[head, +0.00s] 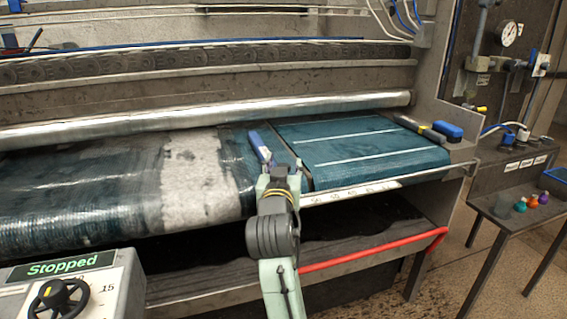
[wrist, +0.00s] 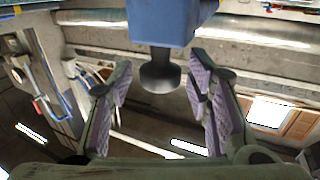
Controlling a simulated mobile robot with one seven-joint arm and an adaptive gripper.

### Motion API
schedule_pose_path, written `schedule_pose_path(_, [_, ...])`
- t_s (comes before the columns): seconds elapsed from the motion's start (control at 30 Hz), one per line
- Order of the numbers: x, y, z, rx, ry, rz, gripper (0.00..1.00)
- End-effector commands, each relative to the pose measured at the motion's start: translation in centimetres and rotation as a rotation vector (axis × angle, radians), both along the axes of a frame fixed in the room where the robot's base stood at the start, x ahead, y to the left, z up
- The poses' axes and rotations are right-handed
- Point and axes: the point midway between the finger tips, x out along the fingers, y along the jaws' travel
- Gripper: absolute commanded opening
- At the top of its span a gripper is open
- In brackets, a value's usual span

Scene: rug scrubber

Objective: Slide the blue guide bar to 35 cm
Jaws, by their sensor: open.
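The blue guide bar (head: 260,147) lies across the belt of the rug scrubber, just left of the teal panel with white stripes. In the wrist view a blue block (wrist: 170,22) with a dark round knob (wrist: 160,76) beneath it fills the top middle; it looks like the bar's near end. My gripper (head: 279,172) is at the bar's near end by the front edge. In the wrist view its purple-padded fingers are spread on either side of the knob, with visible gaps. A pale scale strip (head: 350,191) runs along the front edge; its numbers are too small to read.
A wet blue rug (head: 75,195) with a whitish foamy patch (head: 195,170) lies left of the bar. A metal roller (head: 210,114) spans behind. A red rail (head: 375,250) runs below the front. A control box reading "Stopped" (head: 70,264) stands at lower left.

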Motion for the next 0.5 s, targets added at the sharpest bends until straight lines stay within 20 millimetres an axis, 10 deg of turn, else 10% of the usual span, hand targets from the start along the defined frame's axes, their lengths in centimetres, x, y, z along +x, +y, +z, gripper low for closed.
schedule_pose_path(0.5, [0.23, 0.0, 0.04, 0.0, -0.001, 0.001, 0.31])
